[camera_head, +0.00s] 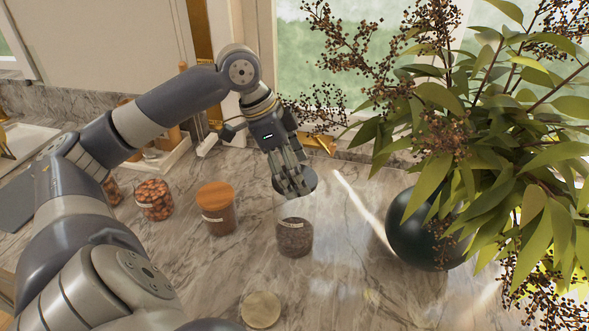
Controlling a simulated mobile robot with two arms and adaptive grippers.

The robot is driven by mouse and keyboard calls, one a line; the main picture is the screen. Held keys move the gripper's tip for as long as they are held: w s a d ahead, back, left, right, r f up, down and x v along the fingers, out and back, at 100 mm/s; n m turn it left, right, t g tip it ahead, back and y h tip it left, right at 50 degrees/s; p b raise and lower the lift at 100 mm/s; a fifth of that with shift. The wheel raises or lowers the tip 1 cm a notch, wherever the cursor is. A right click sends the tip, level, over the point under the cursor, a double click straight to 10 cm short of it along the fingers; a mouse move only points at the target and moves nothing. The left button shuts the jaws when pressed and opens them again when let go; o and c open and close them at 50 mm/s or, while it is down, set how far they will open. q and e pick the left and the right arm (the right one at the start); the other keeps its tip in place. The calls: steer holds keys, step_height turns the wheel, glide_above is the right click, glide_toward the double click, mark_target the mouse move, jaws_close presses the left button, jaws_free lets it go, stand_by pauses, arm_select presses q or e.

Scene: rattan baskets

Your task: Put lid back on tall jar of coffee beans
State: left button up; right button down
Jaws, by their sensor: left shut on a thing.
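The tall clear glass jar (294,238) stands upright on the marble counter, with dark coffee beans in its lower part and a pale label. My left gripper (293,187) points down above the jar and is shut on a dark round piece, which looks like the lid (309,179). The fingers hide much of it. My right gripper is not in view.
A brown-filled jar with a wooden lid (216,208) and a jar of reddish nuts (154,200) stand to the left. A pale round disc (261,310) lies in front. A dark vase (428,230) with wide leafy branches stands to the right.

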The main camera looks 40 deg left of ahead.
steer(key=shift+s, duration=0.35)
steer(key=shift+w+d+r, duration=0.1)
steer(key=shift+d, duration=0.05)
arm_select(q)
steer(key=shift+p, duration=0.3)
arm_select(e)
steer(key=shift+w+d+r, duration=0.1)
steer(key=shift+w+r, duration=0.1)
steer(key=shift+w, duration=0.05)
arm_select(q)
steer(key=shift+r, duration=0.1)
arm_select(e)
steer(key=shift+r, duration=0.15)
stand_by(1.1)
arm_select(q)
steer(key=shift+f, duration=0.2)
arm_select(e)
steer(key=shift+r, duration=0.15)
